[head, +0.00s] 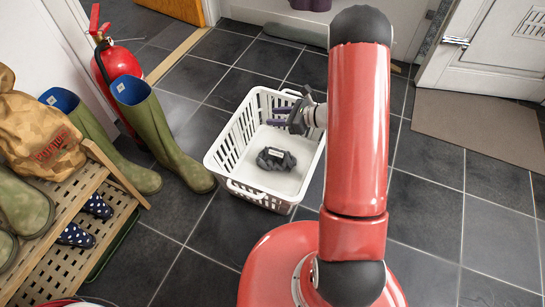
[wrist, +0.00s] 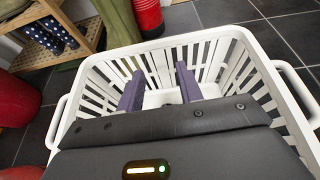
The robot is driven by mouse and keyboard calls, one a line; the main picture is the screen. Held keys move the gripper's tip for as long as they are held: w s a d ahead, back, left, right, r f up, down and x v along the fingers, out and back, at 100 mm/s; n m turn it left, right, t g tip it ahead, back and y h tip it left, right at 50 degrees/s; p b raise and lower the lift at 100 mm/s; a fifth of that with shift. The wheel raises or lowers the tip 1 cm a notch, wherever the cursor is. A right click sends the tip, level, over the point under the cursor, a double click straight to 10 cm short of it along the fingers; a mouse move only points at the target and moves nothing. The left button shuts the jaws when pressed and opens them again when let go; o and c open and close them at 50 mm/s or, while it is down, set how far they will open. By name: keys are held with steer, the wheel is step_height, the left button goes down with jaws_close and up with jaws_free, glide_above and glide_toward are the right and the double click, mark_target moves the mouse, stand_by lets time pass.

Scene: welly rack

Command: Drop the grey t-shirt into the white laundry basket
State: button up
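The white laundry basket (head: 237,135) stands on the floor in the middle of the head view; its slatted walls also show in the wrist view (wrist: 215,58). A dark grey crumpled bundle (head: 276,160) with a pale patch lies inside on the basket's bottom; it looks like the grey t-shirt. My gripper (head: 272,116) is over the far right part of the basket, apart from the bundle. In the wrist view its two purple fingers (wrist: 160,88) are spread with nothing between them. The gripper body hides the near part of the basket there.
Green wellies (head: 168,140) stand left of the basket, with a red fire extinguisher (head: 118,68) behind. A wooden rack (head: 60,225) holding boots, spotted shoes and a brown bag (head: 38,135) is at the left. A brown mat (head: 480,128) lies right. Tiles right of the basket are clear.

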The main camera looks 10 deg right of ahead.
steer(key=shift+d, duration=0.1)
steer(key=v, duration=0.7)
steer(key=shift+s+d+r+p, duration=0.15)
steer(key=shift+s+d+p, duration=0.05)
steer(key=shift+p, duration=0.25)
steer(key=s+a+r+n+g+h+p, duration=0.1)
steer(key=s+a+r+n+g+p, duration=0.2)
steer(key=r, duration=0.4)
steer(key=s+a+r+n+g+h, duration=0.1)
steer(key=s+a+r+n, duration=0.35)
steer(key=r+n, duration=0.2)
steer(key=s+a+r+n+g+h+p, duration=0.1)
steer(key=s+a+r+n+g+p, duration=0.1)
steer(key=s+r+n, duration=0.4)
steer(key=s+d+r+n+t+h+p, duration=0.1)
steer(key=s+r+n+t+h+p, duration=0.1)
steer(key=s+r+n+h, duration=0.2)
steer(key=s+d+r+n+t+h+p, duration=0.2)
steer(key=s+r+n+h, duration=0.2)
steer(key=s+r, duration=0.3)
step_height(320, 180, up, 4)
steer(key=shift+s+d+f+n+p, duration=0.15)
steer(key=shift+s+n+p, duration=0.2)
steer(key=shift+n, duration=0.3)
